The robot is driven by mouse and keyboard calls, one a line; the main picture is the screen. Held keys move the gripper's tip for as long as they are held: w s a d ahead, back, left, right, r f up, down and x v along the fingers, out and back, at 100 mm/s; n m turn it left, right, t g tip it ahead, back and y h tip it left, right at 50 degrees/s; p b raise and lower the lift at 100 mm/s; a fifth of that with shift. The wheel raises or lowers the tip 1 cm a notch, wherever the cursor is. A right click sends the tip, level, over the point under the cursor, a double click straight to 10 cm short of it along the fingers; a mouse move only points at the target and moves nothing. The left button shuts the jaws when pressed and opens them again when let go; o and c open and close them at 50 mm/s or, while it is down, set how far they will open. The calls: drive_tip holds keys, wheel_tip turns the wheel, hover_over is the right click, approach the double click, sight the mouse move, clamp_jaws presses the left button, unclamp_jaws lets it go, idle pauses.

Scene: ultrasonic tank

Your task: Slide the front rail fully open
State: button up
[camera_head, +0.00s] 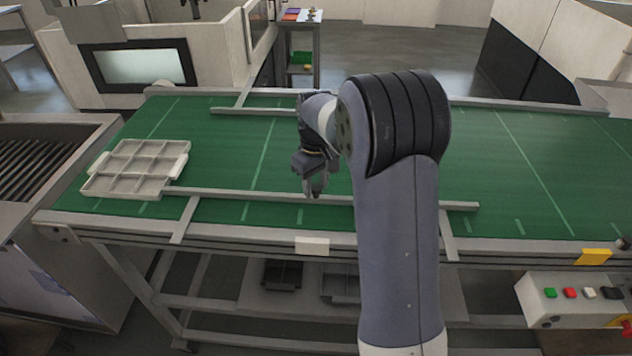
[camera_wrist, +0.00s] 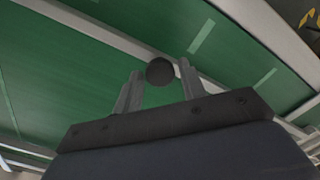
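The front rail (camera_head: 240,194) is a long grey bar running left to right over the near part of the green belt surface, with a short arm at each end reaching the near edge. In the wrist view the rail (camera_wrist: 105,33) crosses diagonally, and a dark round knob (camera_wrist: 160,71) shows at it. My gripper (camera_head: 316,190) points down at the rail near its middle. In the wrist view my gripper (camera_wrist: 158,80) is open, with the knob between its two fingertips. I cannot tell whether the fingers touch the knob.
A pale compartment tray (camera_head: 137,167) lies on the belt (camera_head: 530,180) at the left, close to the rail's left end. A back rail (camera_head: 255,111) runs along the far side. A control box (camera_head: 575,299) with coloured buttons is at the front right. The belt's right side is clear.

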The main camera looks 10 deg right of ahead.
clamp_jaws()
drive_tip(key=s, duration=0.2)
drive_tip(key=s+a+b, duration=0.1)
drive_tip(key=s, duration=0.1)
drive_tip(key=s+a, duration=0.1)
drive_tip(key=s, duration=0.2)
drive_tip(key=shift+a+b, duration=0.15)
drive_tip(key=shift+b, duration=0.25)
drive_tip(key=shift+o, duration=1.6)
unclamp_jaws()
drive_tip(key=shift+r, duration=0.1)
wheel_tip(320, 180, up, 11)
drive_tip(key=shift+f, duration=0.2)
